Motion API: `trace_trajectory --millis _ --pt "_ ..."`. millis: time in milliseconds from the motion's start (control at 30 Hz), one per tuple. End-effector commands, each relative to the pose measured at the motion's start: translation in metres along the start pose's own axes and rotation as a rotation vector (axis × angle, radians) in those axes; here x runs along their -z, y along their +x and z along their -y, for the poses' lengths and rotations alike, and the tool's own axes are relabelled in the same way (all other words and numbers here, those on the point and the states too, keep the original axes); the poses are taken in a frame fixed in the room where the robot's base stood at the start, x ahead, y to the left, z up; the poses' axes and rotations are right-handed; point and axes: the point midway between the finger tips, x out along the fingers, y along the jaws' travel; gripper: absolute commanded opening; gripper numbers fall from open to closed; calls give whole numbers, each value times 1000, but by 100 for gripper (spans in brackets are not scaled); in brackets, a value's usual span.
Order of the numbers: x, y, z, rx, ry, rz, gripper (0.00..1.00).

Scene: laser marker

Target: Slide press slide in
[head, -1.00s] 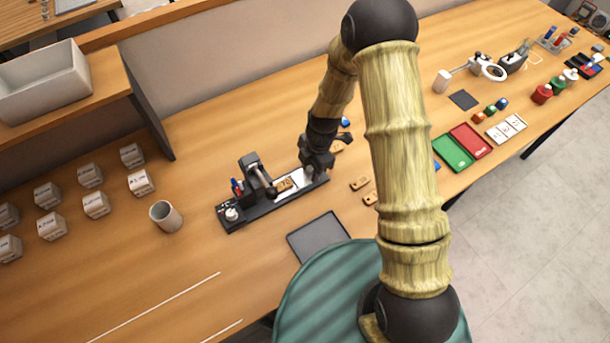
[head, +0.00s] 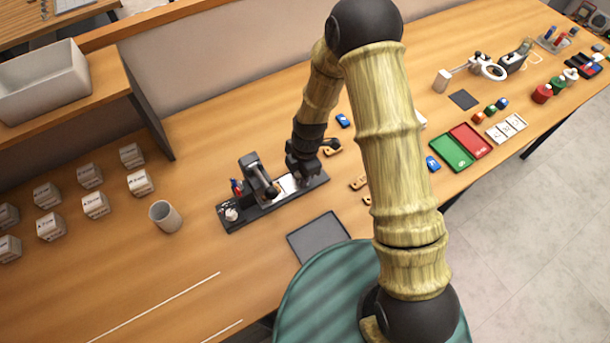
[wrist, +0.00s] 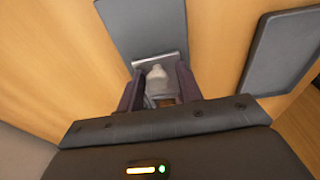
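The laser marker (head: 258,178) is a dark unit with an upright head on a long black base (head: 240,221). Its pale slide (head: 287,184) lies on the right part of the base, close to the head. A sliver of a brown tag shows beneath the head, which mostly hides it. My gripper (head: 302,172) is low over the right end of the slide. In the wrist view, its two dark fingers (wrist: 160,88) flank a light grey knob (wrist: 157,77) closely and appear shut on it. The fingertips' exact contact is hard to see.
A grey tray (head: 318,237) lies in front of the marker and a grey cup (head: 165,215) stands to its left. Brown tags (head: 358,183) lie to the right. Green (head: 453,152) and red trays are farther right. White boxes stand at left.

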Motion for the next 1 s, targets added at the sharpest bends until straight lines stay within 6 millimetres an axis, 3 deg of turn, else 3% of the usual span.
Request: trace_trajectory --millis 33,500,1000 --pt "-1 7 2 7 3 0 47" --pt "0 6 6 17 1 -2 47" --pt "6 -37 4 12 3 -2 47"
